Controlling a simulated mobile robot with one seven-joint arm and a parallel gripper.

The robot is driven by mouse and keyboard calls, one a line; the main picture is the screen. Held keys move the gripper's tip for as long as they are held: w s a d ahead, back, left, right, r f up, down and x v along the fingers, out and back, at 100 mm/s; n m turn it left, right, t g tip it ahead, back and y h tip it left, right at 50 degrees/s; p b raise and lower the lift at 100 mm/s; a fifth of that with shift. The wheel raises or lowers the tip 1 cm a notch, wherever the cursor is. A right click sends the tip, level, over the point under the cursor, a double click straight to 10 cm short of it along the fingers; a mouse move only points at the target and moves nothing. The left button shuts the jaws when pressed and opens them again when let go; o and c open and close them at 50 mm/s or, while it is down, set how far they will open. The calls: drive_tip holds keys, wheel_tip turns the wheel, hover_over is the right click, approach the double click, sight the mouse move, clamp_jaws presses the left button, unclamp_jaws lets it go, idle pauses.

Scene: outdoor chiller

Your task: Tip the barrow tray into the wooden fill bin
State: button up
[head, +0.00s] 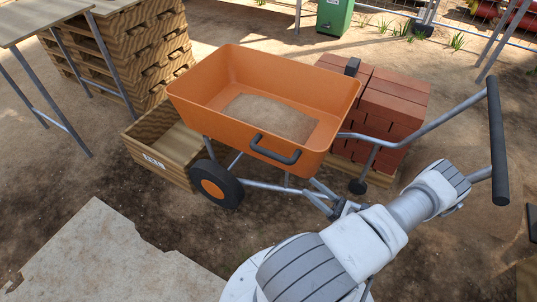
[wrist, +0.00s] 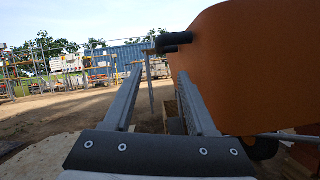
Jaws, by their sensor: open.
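The orange barrow tray (head: 205,99) sits upright and level on its frame, with a patch of sandy material inside. A dark bar handle (head: 272,152) is fixed to its near side. The wooden fill bin (head: 150,163) stands on the ground left of the tray, behind the wheel, partly hidden by it. My gripper (head: 319,192) is low in front of the tray's near side, right of and below the handle. In the wrist view my gripper (wrist: 159,73) is open and empty. The handle (wrist: 174,41) shows ahead of and above the fingertips, beside the orange tray (wrist: 250,70).
Stacked pallets (head: 150,45) stand behind the bin, and a grey table (head: 35,20) is at the far left. Red bricks (head: 390,115) sit behind the tray at right. The barrow's push handle (head: 497,140) rises at right. A pale slab (head: 110,260) lies front left.

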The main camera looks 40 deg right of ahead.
sight(271, 155)
drive_tip(key=b+x, duration=0.1)
drive_tip(key=x, duration=1.6)
drive_tip(key=shift+w+b, duration=0.1)
drive_tip(key=shift+b, duration=0.2)
clamp_jaws()
idle(0.5)
